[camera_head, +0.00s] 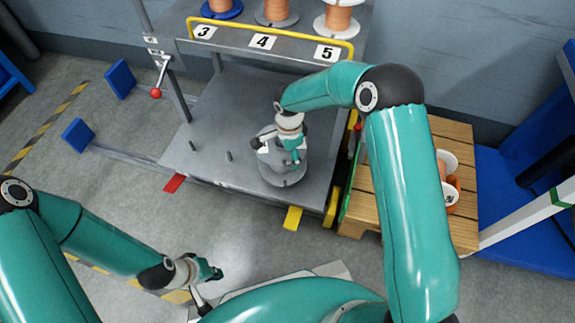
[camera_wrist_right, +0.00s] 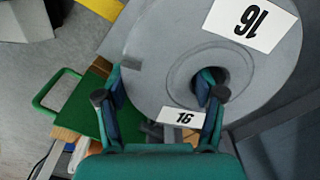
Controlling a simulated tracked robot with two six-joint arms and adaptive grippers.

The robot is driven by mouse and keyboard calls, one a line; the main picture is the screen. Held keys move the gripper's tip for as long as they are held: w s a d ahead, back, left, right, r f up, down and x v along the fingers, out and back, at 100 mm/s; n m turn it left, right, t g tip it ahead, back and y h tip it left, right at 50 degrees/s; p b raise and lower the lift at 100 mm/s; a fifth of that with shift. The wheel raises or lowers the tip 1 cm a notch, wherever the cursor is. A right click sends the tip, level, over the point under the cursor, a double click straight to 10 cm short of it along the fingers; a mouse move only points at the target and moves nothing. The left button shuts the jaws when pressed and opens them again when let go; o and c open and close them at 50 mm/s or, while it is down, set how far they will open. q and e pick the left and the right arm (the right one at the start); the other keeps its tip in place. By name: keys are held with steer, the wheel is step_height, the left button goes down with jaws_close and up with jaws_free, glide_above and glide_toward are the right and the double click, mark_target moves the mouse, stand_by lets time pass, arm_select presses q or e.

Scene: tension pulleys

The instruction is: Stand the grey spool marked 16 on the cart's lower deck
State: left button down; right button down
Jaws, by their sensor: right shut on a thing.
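The grey spool marked 16 (camera_head: 284,178) is upright at the right part of the cart's lower deck (camera_head: 215,110); I cannot tell whether its lower flange touches the deck. In the right wrist view the spool's top flange (camera_wrist_right: 165,30) fills the upper right, with 16 labels on it. My right gripper (camera_head: 281,150) is shut on the spool; in the wrist view one finger is in the centre hole and the other is beside the outer rim (camera_wrist_right: 160,95). My left gripper (camera_head: 212,273) is low in front of the cart, away from the spool; its jaw opening is unclear.
Two short pegs (camera_head: 229,156) stand on the deck left of the spool. The upper shelf holds spools behind labels 3, 4 and 5 (camera_head: 329,53), with a yellow rail in front. A red-knobbed lever (camera_head: 156,92) is at left. A wooden pallet (camera_head: 455,215) with spools stands at right.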

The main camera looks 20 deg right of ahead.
steer(key=shift+f+b, duration=0.75)
steer(key=shift+f, duration=1.55)
steer(key=shift+c, duration=0.6)
jaws_free()
steer(key=shift+r, duration=0.1)
